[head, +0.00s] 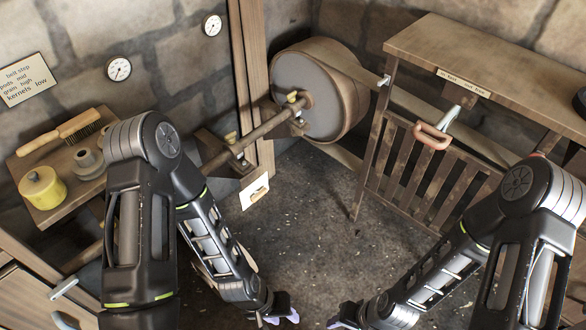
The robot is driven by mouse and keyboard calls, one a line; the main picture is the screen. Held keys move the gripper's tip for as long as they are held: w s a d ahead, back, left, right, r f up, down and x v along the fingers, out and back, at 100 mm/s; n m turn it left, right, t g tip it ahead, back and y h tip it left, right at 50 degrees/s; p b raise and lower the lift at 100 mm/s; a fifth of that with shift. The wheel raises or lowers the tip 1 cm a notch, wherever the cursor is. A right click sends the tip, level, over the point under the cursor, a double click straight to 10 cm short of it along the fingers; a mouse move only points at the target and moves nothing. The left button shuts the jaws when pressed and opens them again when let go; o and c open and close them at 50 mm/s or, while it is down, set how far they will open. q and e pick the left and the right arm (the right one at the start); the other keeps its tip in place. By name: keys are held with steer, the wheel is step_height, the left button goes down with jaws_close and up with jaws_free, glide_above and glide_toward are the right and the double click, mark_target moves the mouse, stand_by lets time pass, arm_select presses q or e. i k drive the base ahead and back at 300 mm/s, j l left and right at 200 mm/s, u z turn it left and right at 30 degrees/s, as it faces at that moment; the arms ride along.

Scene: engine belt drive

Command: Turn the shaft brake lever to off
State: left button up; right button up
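A lever with a pale metal rod and a copper-coloured loop handle (432,136) hangs at the front of the wooden stand on the right, below a small label (463,83) too small to read. I cannot tell whether this is the shaft brake lever. The shaft (262,130) runs from the large pulley drum (312,92) down to the left, with a white plate (254,190) below it. My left gripper (281,315) is low at the bottom centre, away from all of these. My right gripper (338,322) is beside it, partly cut off by the bottom edge. Their finger openings are unclear.
A slatted wooden gate (425,175) stands at right. Gauges (118,68) and a sign (25,80) are on the stone wall. The middle floor (300,220) is clear.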

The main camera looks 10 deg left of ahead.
mark_target(258, 194)
steer(key=i+l, duration=0.8)
steer(key=i+l+u, duration=0.05)
